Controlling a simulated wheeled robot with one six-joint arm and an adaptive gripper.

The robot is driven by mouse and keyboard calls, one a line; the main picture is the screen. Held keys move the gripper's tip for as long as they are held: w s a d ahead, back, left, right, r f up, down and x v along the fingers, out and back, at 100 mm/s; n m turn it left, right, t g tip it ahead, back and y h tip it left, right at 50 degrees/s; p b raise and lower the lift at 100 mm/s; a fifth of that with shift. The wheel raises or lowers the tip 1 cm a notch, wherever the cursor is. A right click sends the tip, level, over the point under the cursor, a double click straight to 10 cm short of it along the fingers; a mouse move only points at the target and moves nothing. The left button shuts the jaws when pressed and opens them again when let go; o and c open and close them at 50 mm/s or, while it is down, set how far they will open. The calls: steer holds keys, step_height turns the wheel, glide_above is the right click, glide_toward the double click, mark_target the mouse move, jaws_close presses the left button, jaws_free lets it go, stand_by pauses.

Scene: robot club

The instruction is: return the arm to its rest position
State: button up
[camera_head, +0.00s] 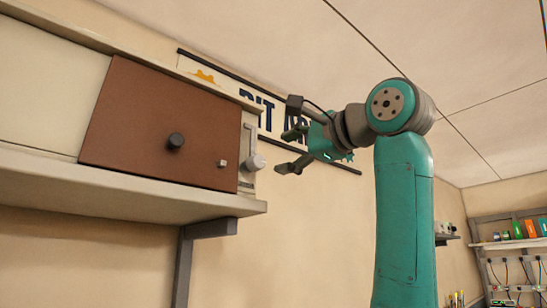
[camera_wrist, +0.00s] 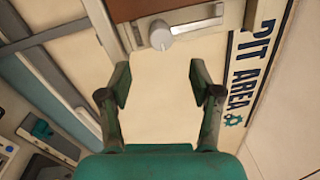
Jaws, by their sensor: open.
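My gripper (camera_head: 293,150) is at the end of my raised teal arm, right of the wall cabinet in the head view. Its two dark fingers are spread apart with nothing between them. In the wrist view my gripper (camera_wrist: 162,88) also shows open and empty, with the cream wall beyond it. A light grey knob (camera_wrist: 161,36) on the cabinet's end lies past the fingertips in that view; the knob (camera_head: 254,163) also shows in the head view, left of the fingers and apart from them.
A cabinet with a brown door (camera_head: 140,125) and a dark round knob (camera_head: 175,141) sits on a cream shelf (camera_head: 110,188) at left. A "PIT AREA" sign (camera_head: 262,112) hangs behind my gripper. A shelf rack (camera_head: 510,243) with small colourful items stands at far right.

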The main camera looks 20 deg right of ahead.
steer(key=shift+v, duration=0.9)
steer(key=shift+f, duration=0.1)
